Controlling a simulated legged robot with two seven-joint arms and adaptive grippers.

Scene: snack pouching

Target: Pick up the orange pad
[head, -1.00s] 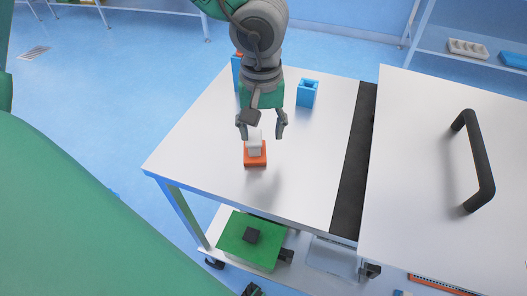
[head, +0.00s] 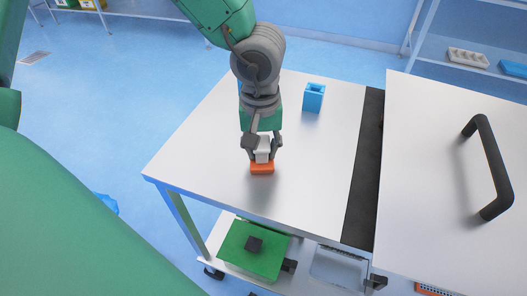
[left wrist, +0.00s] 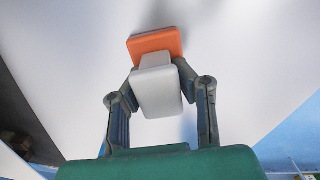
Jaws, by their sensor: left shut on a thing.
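The orange pad (head: 262,169) is at the middle of the white table's near half, with a white block-like grip (head: 263,152) on top of it. My left gripper (head: 263,147) comes down from above, shut on the white grip with a finger on each side. In the left wrist view, the fingers (left wrist: 158,84) close around the white grip (left wrist: 157,92), and the orange pad (left wrist: 155,44) shows beyond it. I cannot tell whether the pad touches the table. My right gripper is not in view.
A blue open-topped holder (head: 314,97) stands on the white table (head: 205,150), behind and right of the pad. A white surface with a black handle (head: 487,165) lies to the right, past a dark strip (head: 362,180). A green board (head: 250,262) is on the shelf below.

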